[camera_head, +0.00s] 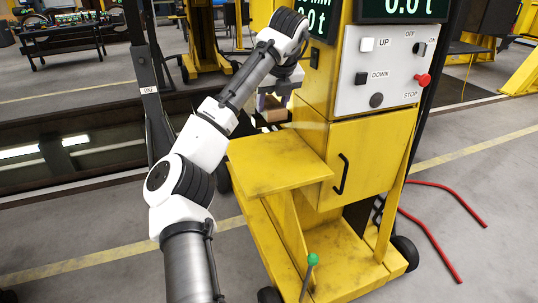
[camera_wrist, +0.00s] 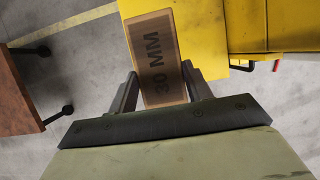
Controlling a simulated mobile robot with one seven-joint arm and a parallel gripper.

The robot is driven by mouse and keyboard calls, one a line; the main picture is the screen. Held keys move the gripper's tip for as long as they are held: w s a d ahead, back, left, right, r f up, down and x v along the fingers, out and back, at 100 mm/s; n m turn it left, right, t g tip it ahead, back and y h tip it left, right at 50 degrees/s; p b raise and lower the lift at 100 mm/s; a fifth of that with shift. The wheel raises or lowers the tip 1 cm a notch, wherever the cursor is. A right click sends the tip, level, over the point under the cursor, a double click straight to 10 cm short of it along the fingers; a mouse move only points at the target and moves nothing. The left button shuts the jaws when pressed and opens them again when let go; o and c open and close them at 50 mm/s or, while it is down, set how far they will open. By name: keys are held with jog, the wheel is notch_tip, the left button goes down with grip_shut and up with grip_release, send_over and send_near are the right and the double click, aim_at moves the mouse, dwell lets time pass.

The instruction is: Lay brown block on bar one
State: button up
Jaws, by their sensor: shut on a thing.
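The brown block (camera_wrist: 158,58), marked "30 MM", is in the wrist view between the two fingers of my gripper (camera_wrist: 160,82). My gripper is shut on its sides, and the block's far end sticks out past the fingertips. In the head view the brown block (camera_head: 273,114) shows small below my gripper (camera_head: 270,101), beyond the yellow cart's shelf and partly hidden by the arm and cart. A dark upright post (camera_head: 146,72) with a "ONE" label stands left of my arm. I cannot tell which part is bar one's top.
The yellow cart (camera_head: 358,165) with buttons and displays stands close right of my arm; its flat shelf (camera_head: 280,160) is bare. A dark pit (camera_head: 70,140) lies at left. A reddish-brown slab (camera_wrist: 18,100) with black knobs is at the wrist view's left. Red hoses (camera_head: 440,240) lie right.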

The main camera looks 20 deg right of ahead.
jog(key=f, duration=0.9)
jog(key=f+p, duration=0.1)
jog(key=f, duration=0.8)
jog(key=shift+s+f, duration=0.2)
jog(key=shift+f, duration=0.2)
jog(key=shift+f, duration=0.15)
jog(key=o, duration=1.1)
